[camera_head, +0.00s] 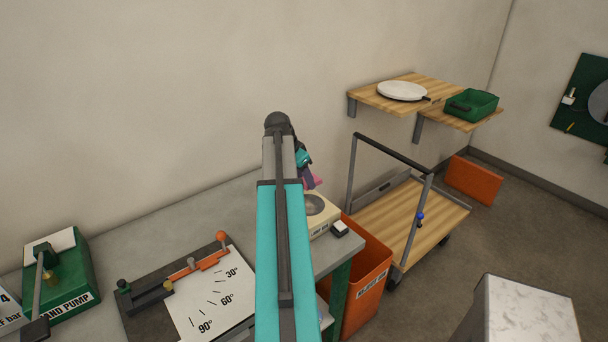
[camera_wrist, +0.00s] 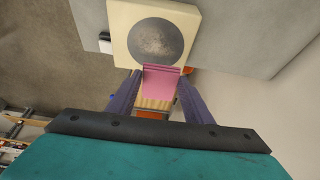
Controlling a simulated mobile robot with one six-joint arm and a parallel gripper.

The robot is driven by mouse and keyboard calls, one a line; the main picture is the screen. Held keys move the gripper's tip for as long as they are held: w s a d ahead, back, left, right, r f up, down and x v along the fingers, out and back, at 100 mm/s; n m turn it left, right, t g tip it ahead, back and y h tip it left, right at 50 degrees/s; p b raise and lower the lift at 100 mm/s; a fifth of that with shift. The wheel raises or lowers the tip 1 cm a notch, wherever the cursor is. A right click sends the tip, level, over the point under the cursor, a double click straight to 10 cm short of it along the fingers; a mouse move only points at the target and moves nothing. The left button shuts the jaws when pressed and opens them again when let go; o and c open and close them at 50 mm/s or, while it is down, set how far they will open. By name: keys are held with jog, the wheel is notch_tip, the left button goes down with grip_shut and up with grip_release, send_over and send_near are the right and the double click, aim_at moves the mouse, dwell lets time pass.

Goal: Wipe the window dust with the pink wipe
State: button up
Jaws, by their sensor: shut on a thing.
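The pink wipe (camera_wrist: 161,82) is held between the two purple fingers of my gripper (camera_wrist: 158,74), which is shut on it. A bit of the wipe (camera_head: 317,182) also shows in the head view, beside my arm. The cream box (camera_head: 323,222) stands at the right end of the grey bench, with a round grey window (camera_head: 313,204) on top. In the wrist view the window (camera_wrist: 155,42) looks speckled with dust, densest near its middle. The wipe's edge overlaps the window's near rim in the wrist view; I cannot tell if they touch. My gripper (camera_head: 308,176) is partly hidden by my arm in the head view.
A small black-and-white item (camera_head: 340,229) sits by the box at the bench edge. An orange bin (camera_head: 368,270) stands beside the bench, with a wooden cart (camera_head: 425,220) beyond. An angle board (camera_head: 210,295) and a green hand pump (camera_head: 70,275) occupy the bench's left part.

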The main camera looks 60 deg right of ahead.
jog(key=shift+s+d, duration=0.15)
jog(key=shift+s, duration=0.1)
jog(key=shift+f, duration=0.1)
